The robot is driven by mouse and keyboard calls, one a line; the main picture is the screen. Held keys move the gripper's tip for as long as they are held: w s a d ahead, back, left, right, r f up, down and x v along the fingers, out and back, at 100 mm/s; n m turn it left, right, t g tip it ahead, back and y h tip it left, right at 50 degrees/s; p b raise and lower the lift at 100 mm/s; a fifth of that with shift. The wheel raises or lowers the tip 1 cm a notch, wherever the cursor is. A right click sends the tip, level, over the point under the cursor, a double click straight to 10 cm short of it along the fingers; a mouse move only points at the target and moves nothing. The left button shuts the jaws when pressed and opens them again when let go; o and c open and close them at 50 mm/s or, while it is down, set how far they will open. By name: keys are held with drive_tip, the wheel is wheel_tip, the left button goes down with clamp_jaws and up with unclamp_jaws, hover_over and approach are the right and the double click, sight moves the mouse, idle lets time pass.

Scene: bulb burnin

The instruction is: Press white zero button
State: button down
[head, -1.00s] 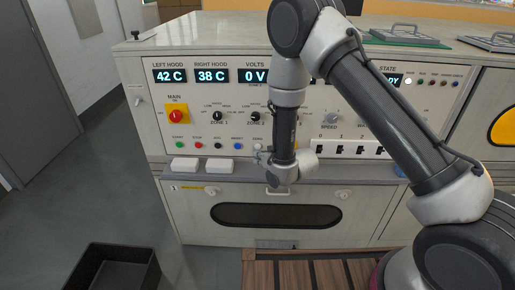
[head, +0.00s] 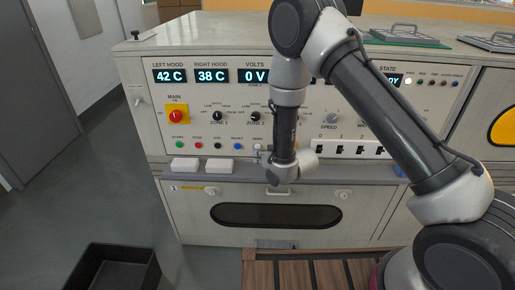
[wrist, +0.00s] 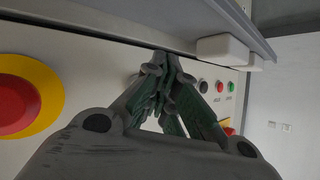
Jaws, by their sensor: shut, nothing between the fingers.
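The white zero button (head: 258,146) is at the right end of the row of small buttons on the panel, just left of my wrist in the head view. My gripper (head: 262,156) is small and partly lost against my wrist there, close to the panel below the white button. In the wrist view my gripper (wrist: 167,62) is shut and empty, its fingertips meeting near the panel just under the ledge. The white button cannot be made out for certain in that view, and contact cannot be told.
Green (head: 179,145), red (head: 198,145), black (head: 217,145) and blue (head: 237,145) buttons sit to the left. A ledge (head: 240,178) with white blocks (head: 185,164) runs below. A large red and yellow button (wrist: 20,95) is close in the wrist view. A black bin (head: 112,270) is on the floor.

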drive_tip(key=shift+w, duration=0.1)
idle(0.5)
drive_tip(key=shift+w, duration=0.3)
drive_tip(key=shift+w, duration=0.4)
idle(0.5)
idle(0.4)
drive_tip(key=shift+s, duration=0.85)
drive_tip(key=s, duration=0.5)
drive_tip(key=shift+a, duration=0.1)
